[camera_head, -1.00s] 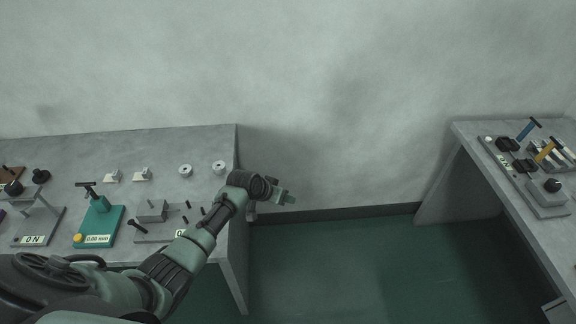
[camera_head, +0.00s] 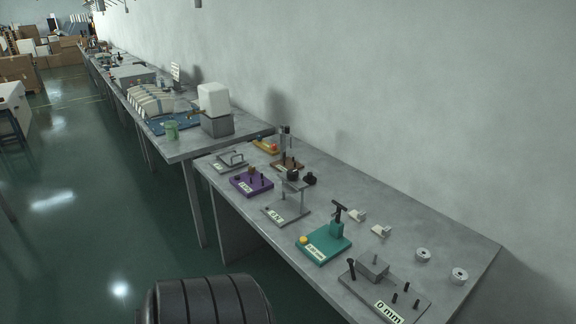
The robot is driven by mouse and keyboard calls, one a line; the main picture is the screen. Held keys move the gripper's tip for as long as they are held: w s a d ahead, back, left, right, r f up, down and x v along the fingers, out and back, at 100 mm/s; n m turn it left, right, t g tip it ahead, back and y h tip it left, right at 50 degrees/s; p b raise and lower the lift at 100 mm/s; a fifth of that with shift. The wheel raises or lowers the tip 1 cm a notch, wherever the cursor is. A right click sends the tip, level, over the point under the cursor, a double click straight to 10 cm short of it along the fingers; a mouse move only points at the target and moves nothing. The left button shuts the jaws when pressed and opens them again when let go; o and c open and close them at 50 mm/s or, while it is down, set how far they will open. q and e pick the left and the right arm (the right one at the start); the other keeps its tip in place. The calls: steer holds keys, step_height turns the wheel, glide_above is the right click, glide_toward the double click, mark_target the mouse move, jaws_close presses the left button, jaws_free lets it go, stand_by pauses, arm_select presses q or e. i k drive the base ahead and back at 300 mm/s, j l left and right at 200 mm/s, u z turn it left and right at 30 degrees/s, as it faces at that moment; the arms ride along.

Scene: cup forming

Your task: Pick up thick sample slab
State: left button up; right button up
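Two small pale blocks lie on the grey bench, a left one (camera_head: 357,215) and a right one (camera_head: 380,231). They may be sample slabs, but I cannot tell which, if either, is the thick one. Neither of my grippers shows in the head view.
The grey bench (camera_head: 465,234) also bears a teal gauge (camera_head: 323,247), a purple device (camera_head: 252,184), a grey fixture marked 0 mm (camera_head: 373,268) and two pale rings (camera_head: 423,255) (camera_head: 460,275). Another bench stands beyond it. Green floor (camera_head: 130,220) is open at the left.

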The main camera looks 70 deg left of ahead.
mark_target(355, 215)
steer(key=i+j+u, duration=0.15)
steer(key=j+u, duration=0.35)
steer(key=i+j+u, duration=0.25)
steer(key=u, duration=0.25)
steer(key=i+j+u, duration=0.25)
steer(key=u, duration=0.25)
steer(key=i+j, duration=0.25)
steer(key=i, duration=0.2)
